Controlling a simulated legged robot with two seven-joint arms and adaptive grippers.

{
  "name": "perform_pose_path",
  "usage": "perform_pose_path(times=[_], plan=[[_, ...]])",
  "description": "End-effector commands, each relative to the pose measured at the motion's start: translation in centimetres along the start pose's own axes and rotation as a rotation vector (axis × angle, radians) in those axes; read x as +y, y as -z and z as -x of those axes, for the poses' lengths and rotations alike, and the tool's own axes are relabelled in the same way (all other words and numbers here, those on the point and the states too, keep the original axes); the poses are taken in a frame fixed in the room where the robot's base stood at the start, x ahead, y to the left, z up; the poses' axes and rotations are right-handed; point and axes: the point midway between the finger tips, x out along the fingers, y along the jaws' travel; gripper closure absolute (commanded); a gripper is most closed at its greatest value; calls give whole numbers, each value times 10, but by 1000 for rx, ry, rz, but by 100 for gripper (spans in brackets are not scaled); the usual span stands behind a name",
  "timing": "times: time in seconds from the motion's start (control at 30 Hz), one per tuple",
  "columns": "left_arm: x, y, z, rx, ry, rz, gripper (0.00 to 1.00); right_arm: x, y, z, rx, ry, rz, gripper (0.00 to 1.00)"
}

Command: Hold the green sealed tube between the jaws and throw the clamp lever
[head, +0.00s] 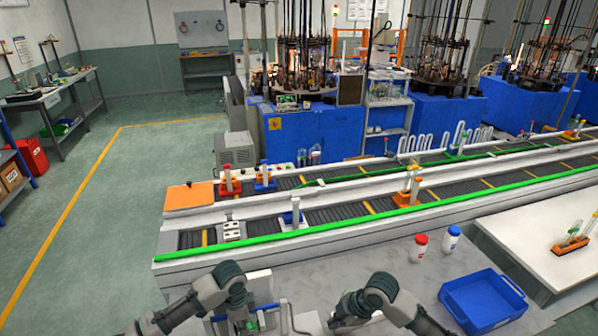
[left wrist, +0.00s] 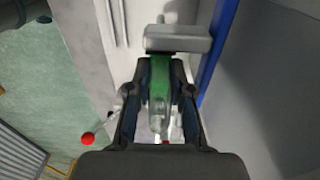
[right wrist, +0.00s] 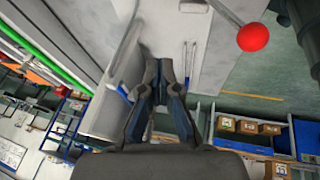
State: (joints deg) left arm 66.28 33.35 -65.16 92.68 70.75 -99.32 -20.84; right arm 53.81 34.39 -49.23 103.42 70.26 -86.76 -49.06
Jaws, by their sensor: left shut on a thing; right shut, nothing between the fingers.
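The green tube (left wrist: 160,82) is between the fingers of my left gripper (left wrist: 160,75) in the left wrist view. Its lower end looks clear. The gripper is shut on it, and a grey block (left wrist: 178,39) lies right at the tube's upper end; I cannot tell whether they touch. The clamp lever's red ball knob (left wrist: 87,138) shows at the left of that view. In the right wrist view the red knob (right wrist: 253,37) on its grey rod (right wrist: 224,12) is at the upper right. My right gripper (right wrist: 163,65) is shut and empty, apart from the knob.
In the head view a blue tray (head: 480,300) stands right of my right arm. A red-capped bottle (head: 419,247) and a blue-capped bottle (head: 451,238) stand behind it. A conveyor with a green rail (head: 330,227) runs across behind the bench.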

Motion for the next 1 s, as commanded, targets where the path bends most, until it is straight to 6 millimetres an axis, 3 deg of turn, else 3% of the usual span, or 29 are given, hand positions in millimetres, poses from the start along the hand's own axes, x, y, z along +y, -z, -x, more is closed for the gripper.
perform_pose_path(times=[0.43, 1.0], plan=[[1, 4, 1, 12, 1, -6, 100, 14, 21, 50, 1, -1, 1, 100], [1, 4, 1, 12, 2, -6, 100, 15, 23, 55, 1, 0, 0, 100]])
